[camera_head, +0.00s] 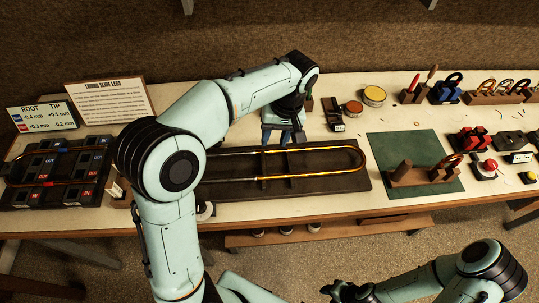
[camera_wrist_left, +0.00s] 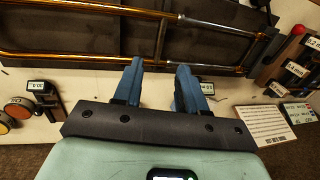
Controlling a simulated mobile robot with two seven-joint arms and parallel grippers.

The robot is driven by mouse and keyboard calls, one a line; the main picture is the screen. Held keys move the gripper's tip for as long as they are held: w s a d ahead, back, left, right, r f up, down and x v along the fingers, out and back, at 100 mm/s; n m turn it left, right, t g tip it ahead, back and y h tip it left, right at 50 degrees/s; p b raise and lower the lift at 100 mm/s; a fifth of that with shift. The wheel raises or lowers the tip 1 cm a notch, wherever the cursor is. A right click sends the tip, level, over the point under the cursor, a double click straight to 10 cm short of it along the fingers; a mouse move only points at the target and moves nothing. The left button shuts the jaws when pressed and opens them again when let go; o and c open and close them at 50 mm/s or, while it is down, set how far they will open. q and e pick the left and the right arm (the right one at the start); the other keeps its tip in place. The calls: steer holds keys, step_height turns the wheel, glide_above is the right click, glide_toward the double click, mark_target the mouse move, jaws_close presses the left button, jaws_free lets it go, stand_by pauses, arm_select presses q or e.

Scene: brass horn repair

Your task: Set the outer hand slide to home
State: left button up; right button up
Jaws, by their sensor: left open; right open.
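The outer hand slide (camera_head: 325,173) is a long U-shaped brass tube lying on a dark board (camera_head: 225,213), its bend at the right and silvery tubes running left from it. In the left wrist view its tubes (camera_wrist_left: 75,58) cross the upper part of the picture. My left gripper (camera_head: 284,138) is at the board's far edge, beside the far tube. Its two blue fingers (camera_wrist_left: 158,66) are apart, with nothing seen between them; whether they touch the tube I cannot tell. My right gripper (camera_head: 337,290) is open and low at the front, away from the slide.
A dark fixture (camera_head: 60,188) with IN and OUT labels is at the left, before an instruction sign (camera_head: 108,100) and a ROOT/TIP number board (camera_head: 42,117). A green mat (camera_head: 390,147) with a wooden tool block (camera_head: 410,178) is right of the slide. Round tins (camera_head: 374,95) stand behind.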

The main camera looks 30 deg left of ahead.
mark_target(265, 166)
arm_select(q)
steer(key=f, duration=0.4)
steer(key=s+a+f+b, duration=0.1)
steer(key=f, duration=0.3)
steer(key=a+f, duration=0.1)
steer(key=f, duration=0.2)
steer(key=shift+s+f, duration=0.2)
steer(key=shift+f, duration=0.2)
arm_select(e)
steer(key=shift+s+f, duration=1)
steer(key=shift+f, duration=0.05)
arm_select(q)
jaws_close()
